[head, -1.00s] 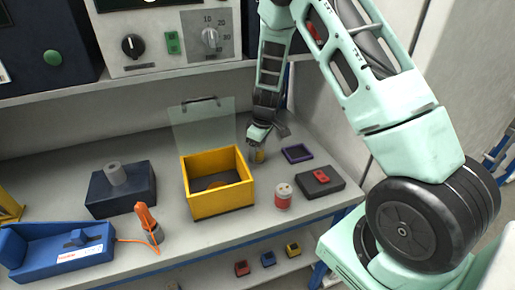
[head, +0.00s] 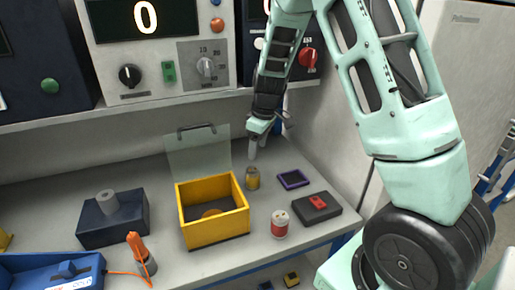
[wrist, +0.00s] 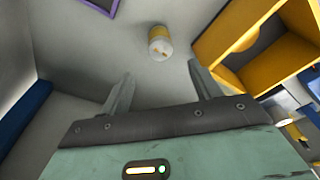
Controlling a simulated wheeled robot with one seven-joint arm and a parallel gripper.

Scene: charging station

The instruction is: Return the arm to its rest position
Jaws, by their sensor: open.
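My gripper (head: 253,150) hangs above the bench behind the yellow can, fingers pointing down. In the wrist view my gripper (wrist: 160,85) has its two fingers spread with nothing between them. The yellow can (head: 253,178) stands upright on the bench, just right of the yellow box. The can (wrist: 160,42) also shows ahead of the fingertips in the wrist view, apart from them. My mint-green arm reaches in from the right, bent high over the bench.
An open yellow box (head: 214,228) with a raised clear lid (head: 197,152) stands left of the can. A purple frame (head: 293,179), a red-and-white can (head: 280,224) and a dark block with a red part (head: 317,208) lie to the right. A shelf with control panels (head: 160,40) is behind.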

